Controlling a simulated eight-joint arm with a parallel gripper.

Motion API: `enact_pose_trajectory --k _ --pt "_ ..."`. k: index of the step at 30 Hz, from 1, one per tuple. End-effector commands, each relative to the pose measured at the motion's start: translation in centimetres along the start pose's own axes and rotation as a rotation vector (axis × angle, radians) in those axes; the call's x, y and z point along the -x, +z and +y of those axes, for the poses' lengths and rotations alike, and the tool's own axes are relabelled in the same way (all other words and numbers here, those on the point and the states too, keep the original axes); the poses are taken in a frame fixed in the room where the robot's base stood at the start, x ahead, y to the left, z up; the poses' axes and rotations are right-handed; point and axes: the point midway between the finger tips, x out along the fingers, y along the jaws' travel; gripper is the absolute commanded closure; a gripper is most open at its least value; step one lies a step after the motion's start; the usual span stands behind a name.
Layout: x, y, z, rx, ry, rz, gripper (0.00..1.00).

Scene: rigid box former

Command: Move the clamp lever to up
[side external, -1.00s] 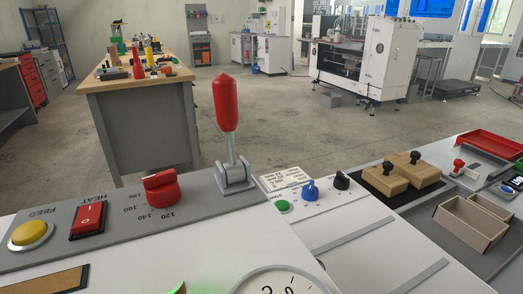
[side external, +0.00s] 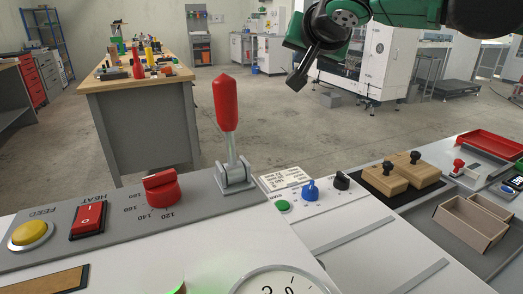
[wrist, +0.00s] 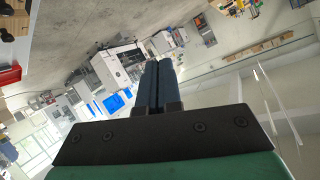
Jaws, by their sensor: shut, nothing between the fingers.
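The clamp lever (side external: 226,103) has a red handle on a metal rod and stands nearly upright on its grey bracket (side external: 235,178), at the back edge of the machine panel in the side view. My gripper (side external: 296,84) hangs to the right of the red handle and apart from it, over the open floor in the picture. Its fingers are shut and empty. In the wrist view my gripper (wrist: 158,68) shows two dark fingers pressed together, pointing out at the room. The lever does not show in the wrist view.
On the panel left of the lever are a red dial (side external: 162,188), a red rocker switch (side external: 88,220) and a yellow button (side external: 31,234). Right of it are a blue knob (side external: 310,190) and a green button (side external: 283,205). Wooden blocks (side external: 402,174) stand farther right.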

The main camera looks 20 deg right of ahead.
Motion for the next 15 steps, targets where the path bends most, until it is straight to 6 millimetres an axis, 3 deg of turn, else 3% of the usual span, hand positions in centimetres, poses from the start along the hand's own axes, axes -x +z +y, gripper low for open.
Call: enact_pose_trajectory --k 3,6,12,15 --pt "-1.9 4.0 3.2 -0.075 0.098 -0.252 1.0" --pt "-2.4 7.4 4.6 -0.139 0.115 -0.482 1.0" --pt "-1.2 12.3 4.3 -0.293 -0.044 -0.91 1.0" --pt "-0.1 12.8 3.1 -0.381 -0.221 -1.073 1.0"
